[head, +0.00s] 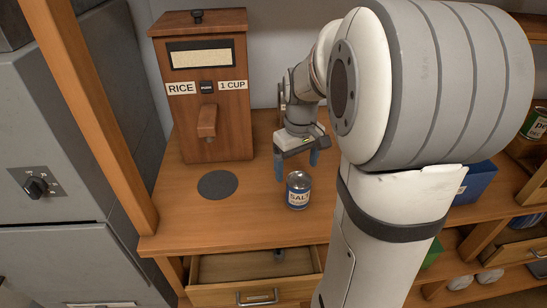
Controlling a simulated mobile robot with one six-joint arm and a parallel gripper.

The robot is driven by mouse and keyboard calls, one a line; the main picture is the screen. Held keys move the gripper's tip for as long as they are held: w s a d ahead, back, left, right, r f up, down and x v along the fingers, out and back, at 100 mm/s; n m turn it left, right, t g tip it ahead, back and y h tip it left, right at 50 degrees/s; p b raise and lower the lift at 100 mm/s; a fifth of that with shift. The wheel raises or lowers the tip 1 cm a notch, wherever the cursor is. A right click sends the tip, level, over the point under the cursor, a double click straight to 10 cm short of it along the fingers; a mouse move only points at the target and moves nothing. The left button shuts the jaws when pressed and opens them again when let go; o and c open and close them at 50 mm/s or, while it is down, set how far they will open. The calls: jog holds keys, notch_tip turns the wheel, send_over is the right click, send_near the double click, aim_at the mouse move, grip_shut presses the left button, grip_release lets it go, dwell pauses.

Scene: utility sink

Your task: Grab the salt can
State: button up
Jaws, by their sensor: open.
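The salt can (298,190) is a small blue can with a pale label band reading "SAL". It stands upright on the wooden counter near its front edge. My gripper (296,168) is open, with its blue fingers pointing down. In the head view it appears just above and behind the can, and the jaws look empty. I cannot tell the exact gap between the fingers and the can. My arm covers the area to the right of the can.
A wooden rice dispenser (205,95) stands at the back left, with a dark round pad (217,184) before it. Below the counter (180,220), a drawer (255,270) is partly open. A blue bin (478,183) is at the right. A grey appliance (60,150) stands left.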

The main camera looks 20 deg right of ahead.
aim_at(299, 179)
jog(key=shift+w+d+f, duration=0.15)
jog(key=shift+w+f, duration=0.15)
jog(key=shift+f, duration=0.5)
jog(key=f, duration=0.3)
jog(key=s+f+p, duration=0.1)
jog(key=f, duration=0.1)
jog(key=shift+d+f, duration=0.2)
jog(key=shift+d, duration=0.05)
jog(key=shift+f, duration=0.5)
jog(key=c, duration=1.2)
jog(key=shift+c, duration=0.2)
